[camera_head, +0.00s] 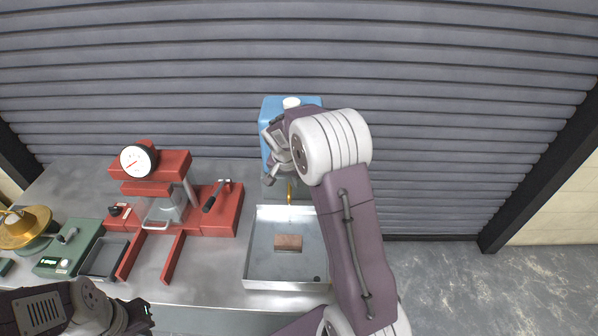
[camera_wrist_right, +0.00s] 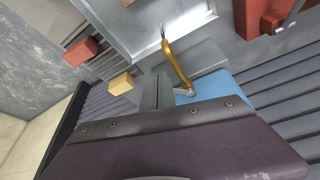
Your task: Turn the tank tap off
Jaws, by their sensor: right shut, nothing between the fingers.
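The blue tank (camera_head: 272,108) with a white cap stands at the back of the bench against the shutter, partly hidden by my right arm. Its brass tap (camera_head: 290,190) points down over the metal tray. The tap also shows in the right wrist view (camera_wrist_right: 176,64), with a pale thin piece at its tip; I cannot tell if that is water. My right gripper (camera_head: 272,160) is shut and empty in front of the tank, and its fingers (camera_wrist_right: 160,90) show beside the tap. My left gripper (camera_head: 143,313) is low at the left; its jaws are unclear.
The metal tray (camera_head: 262,275) below the tap holds a brownish block (camera_head: 288,242). A red press with a dial (camera_head: 150,185) stands left of it, then a green scale (camera_head: 72,248) and a brass pan (camera_head: 25,228). A red block (camera_wrist_right: 82,52) and a yellow block (camera_wrist_right: 121,83) show in the wrist view.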

